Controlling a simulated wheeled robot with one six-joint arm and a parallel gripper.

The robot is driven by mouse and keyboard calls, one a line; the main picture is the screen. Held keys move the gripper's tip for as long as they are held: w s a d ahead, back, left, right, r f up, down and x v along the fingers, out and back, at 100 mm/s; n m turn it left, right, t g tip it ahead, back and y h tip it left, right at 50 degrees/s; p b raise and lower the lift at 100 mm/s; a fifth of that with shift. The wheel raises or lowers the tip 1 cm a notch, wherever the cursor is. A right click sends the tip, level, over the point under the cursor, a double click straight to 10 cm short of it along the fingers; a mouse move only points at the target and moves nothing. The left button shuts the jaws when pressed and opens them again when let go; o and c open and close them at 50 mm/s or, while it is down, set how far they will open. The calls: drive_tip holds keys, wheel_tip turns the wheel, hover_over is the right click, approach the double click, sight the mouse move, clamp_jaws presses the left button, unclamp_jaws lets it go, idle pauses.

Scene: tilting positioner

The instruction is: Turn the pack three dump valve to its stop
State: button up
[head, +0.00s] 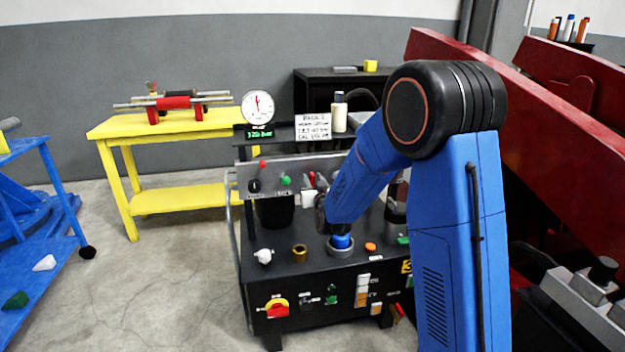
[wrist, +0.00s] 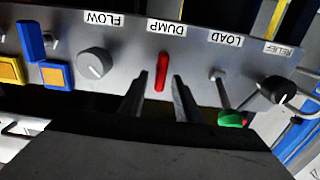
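The dump valve handle (wrist: 162,70) is a short red lever under the DUMP label (wrist: 166,27), which reads upside down in the wrist view. The lever stands nearly upright in that picture. My gripper (wrist: 160,84) is open, with one dark finger on each side of the lever's near end. I cannot tell whether either finger touches it. In the head view the red handle (head: 312,178) shows small on the grey panel (head: 330,166) of the black pack, which bears a yellow 3 label (head: 406,266). My arm covers part of that panel.
The grey FLOW knob (wrist: 94,63) and the green-tipped LOAD lever (wrist: 230,118) flank the dump lever closely. The black RELIEF knob (wrist: 279,90) is farther right. A gauge (head: 257,108) stands above the panel. Red beams (head: 560,90) are close on the right.

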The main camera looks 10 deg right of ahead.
clamp_jaws()
drive_tip(key=shift+m, duration=0.3)
drive_tip(key=m, duration=0.5)
drive_tip(key=d+f+m, duration=0.1)
drive_tip(key=m, duration=1.1)
drive_tip(key=shift+d+f, duration=0.25)
drive_tip(key=shift+f, duration=0.05)
drive_tip(key=shift+m, duration=0.3)
unclamp_jaws()
